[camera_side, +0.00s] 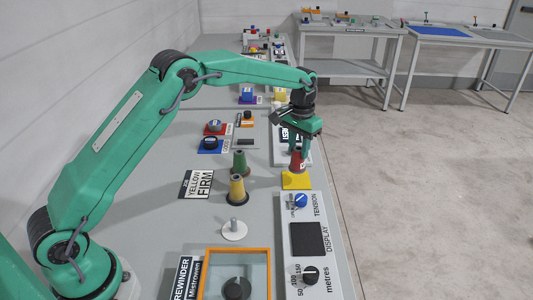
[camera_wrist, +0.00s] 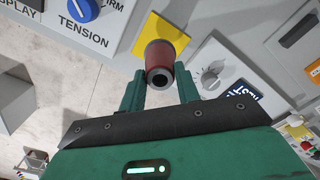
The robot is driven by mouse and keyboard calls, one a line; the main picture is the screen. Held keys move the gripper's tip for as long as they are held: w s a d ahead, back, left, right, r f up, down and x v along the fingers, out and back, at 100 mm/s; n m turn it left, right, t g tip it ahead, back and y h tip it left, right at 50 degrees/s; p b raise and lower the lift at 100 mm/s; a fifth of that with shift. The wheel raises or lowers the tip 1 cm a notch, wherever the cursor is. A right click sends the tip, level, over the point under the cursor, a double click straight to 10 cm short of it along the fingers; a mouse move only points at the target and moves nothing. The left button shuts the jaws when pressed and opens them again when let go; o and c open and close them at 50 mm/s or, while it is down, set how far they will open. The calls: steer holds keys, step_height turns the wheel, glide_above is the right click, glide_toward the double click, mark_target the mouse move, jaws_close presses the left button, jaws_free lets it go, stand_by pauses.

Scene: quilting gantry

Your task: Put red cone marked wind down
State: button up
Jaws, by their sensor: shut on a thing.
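My gripper (camera_side: 301,147) is shut on the red cone (camera_side: 298,163), which hangs upright between the fingers. The cone's base is at or just above the yellow square pad (camera_side: 296,181); I cannot tell whether they touch. In the wrist view the red cone (camera_wrist: 166,48) sits between my gripper's two green fingers (camera_wrist: 160,77), with its dark hollow end towards the camera. The yellow pad (camera_wrist: 150,30) shows behind it. No wind marking is readable on the cone.
A green cone (camera_side: 240,163) and a yellow cone (camera_side: 237,190) stand left of the pad, by a "YELLOW FIRM" sign (camera_side: 197,184). A white spindle (camera_side: 234,230) is nearer. A panel with a blue tension knob (camera_side: 301,201) and dark display (camera_side: 308,239) lies in front of the pad.

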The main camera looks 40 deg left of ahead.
mark_target(298, 158)
steer(key=shift+f, duration=2.05)
steer(key=o, duration=1.1)
steer(key=shift+f, duration=0.1)
steer(key=shift+c, duration=0.2)
step_height(298, 158, up, 12)
